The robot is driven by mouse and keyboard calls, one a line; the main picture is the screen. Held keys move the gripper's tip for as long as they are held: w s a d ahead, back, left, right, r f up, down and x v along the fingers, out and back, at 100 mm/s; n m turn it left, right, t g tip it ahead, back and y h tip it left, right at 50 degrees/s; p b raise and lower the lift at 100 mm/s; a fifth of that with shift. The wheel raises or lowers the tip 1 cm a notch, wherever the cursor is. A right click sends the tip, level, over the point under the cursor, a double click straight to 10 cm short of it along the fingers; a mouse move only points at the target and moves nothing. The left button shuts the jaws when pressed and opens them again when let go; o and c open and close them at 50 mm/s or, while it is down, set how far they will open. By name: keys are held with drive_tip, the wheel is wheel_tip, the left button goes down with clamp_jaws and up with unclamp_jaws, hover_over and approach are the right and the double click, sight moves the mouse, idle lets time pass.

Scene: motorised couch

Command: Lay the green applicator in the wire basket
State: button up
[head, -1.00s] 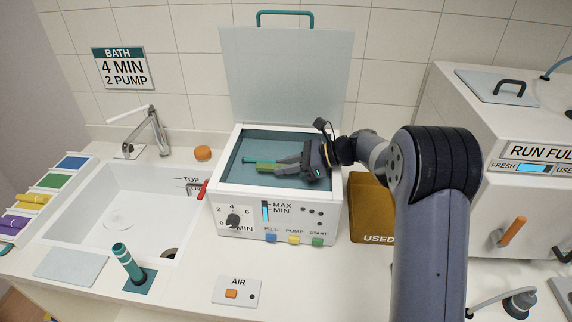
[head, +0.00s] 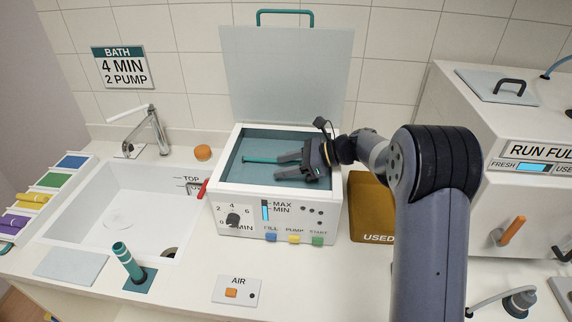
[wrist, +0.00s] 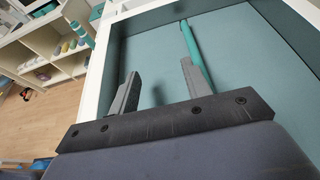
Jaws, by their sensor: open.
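My gripper (head: 277,166) is open over the open bath tank (head: 226,188), its two fingers pointing left. A teal rod (head: 258,160) lies across the tank by the upper finger; I cannot tell whether it is the basket's handle or part of an applicator. In the wrist view the rod (wrist: 191,45) runs away from beside the right finger, and nothing shows clamped between the fingers (wrist: 158,85). No bright green applicator shows in the tank now, and I cannot make out the basket's wires.
The raised lid (head: 288,75) stands behind the tank. A sink (head: 95,215) with a tap (head: 155,130) and a red lever (head: 203,189) is to the left. A teal ribbed cylinder (head: 127,262) stands at the front. A brown USED bin (head: 371,205) is to the right.

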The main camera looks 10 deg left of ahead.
drive_tip(key=b+v, duration=0.2)
drive_tip(key=v, duration=0.8)
drive_tip(key=shift+d, duration=0.35)
drive_tip(key=shift+r, duration=0.1)
drive_tip(key=a+p, duration=0.3)
drive_tip(key=a, duration=0.7)
drive_tip(key=shift+s+f, duration=0.25)
drive_tip(key=shift+f, duration=0.1)
drive_tip(key=shift+f, duration=0.1)
